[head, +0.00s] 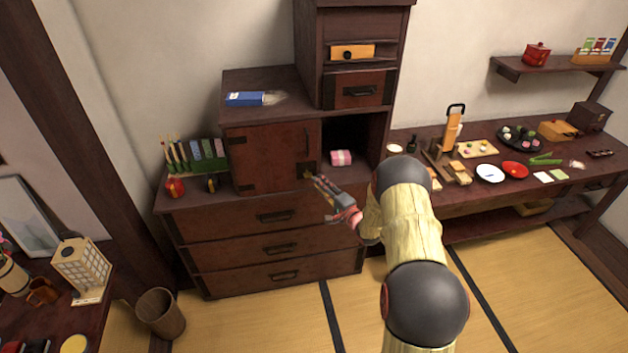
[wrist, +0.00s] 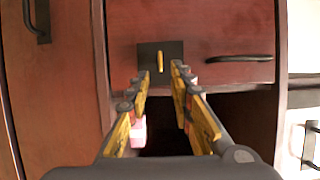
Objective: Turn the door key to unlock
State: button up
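A small brass-coloured key (wrist: 160,67) sits in a dark lock plate (wrist: 146,58) on the reddish-brown cabinet door (wrist: 215,25). In the head view the key (head: 308,174) is tiny, at the lower right of the closed-looking door (head: 270,152). My gripper (wrist: 160,78) is open, its yellow-padded fingers pointing at the plate. The key shows between the fingertips, with a visible gap on each side. In the head view my gripper (head: 320,182) is close in front of the lock; the exact distance cannot be told. Whether the key is turned cannot be told.
A dark door handle (wrist: 238,58) is beside the plate. An open compartment adjoins the door and holds a pink-and-white box (head: 341,158). Drawers (head: 275,215) lie below; a blue box (head: 246,98) lies on top. A counter (head: 480,198) with food items stands right.

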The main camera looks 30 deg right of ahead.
jog(key=s, duration=0.7)
jog(key=shift+d, duration=0.35)
